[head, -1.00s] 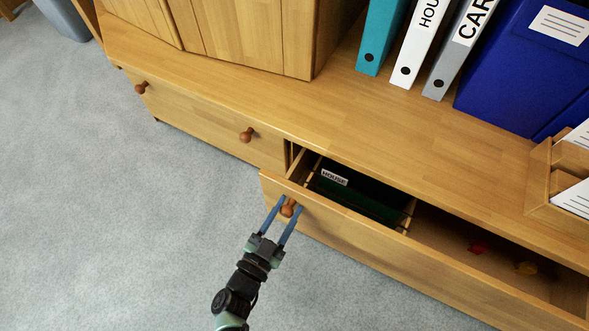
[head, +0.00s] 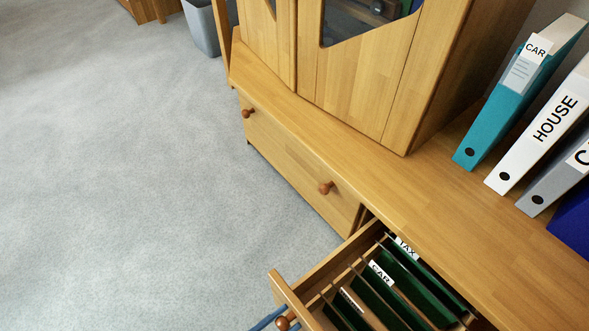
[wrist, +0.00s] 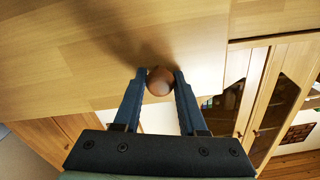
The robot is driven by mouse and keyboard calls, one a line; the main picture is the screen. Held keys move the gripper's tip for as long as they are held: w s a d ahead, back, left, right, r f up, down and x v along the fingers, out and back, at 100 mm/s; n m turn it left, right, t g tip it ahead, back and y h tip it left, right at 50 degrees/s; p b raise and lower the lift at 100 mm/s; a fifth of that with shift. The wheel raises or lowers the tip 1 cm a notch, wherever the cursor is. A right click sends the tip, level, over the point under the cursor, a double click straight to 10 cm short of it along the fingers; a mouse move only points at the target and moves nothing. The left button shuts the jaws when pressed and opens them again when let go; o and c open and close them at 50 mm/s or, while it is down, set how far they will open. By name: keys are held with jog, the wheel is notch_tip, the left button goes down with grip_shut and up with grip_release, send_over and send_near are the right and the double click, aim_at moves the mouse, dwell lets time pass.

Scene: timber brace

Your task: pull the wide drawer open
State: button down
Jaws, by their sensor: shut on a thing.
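The wide drawer (head: 283,290) is pulled well out of the low wooden cabinet, at the bottom of the head view. Hanging green files labelled TAX, CAR and another show inside it. My gripper's blue fingers are at the bottom edge of the head view, at the drawer's round brown knob (head: 282,323). In the wrist view my gripper (wrist: 160,78) is shut on the knob (wrist: 159,81), one finger on each side, with the drawer front (wrist: 110,60) behind it. The drawer's right part lies outside the head view.
A closed drawer (head: 295,170) with two knobs sits to the left. A cabinet (head: 350,85) and several binders (head: 515,100) stand on top. A grey bin (head: 203,28) is at the back. Grey carpet (head: 130,180) at left is clear.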

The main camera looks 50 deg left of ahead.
jog(key=shift+s, duration=0.55)
jog(key=shift+c, duration=2.3)
grip_release()
jog(key=s+p, duration=0.1)
jog(key=s, duration=1.2)
jog(key=shift+a, duration=0.25)
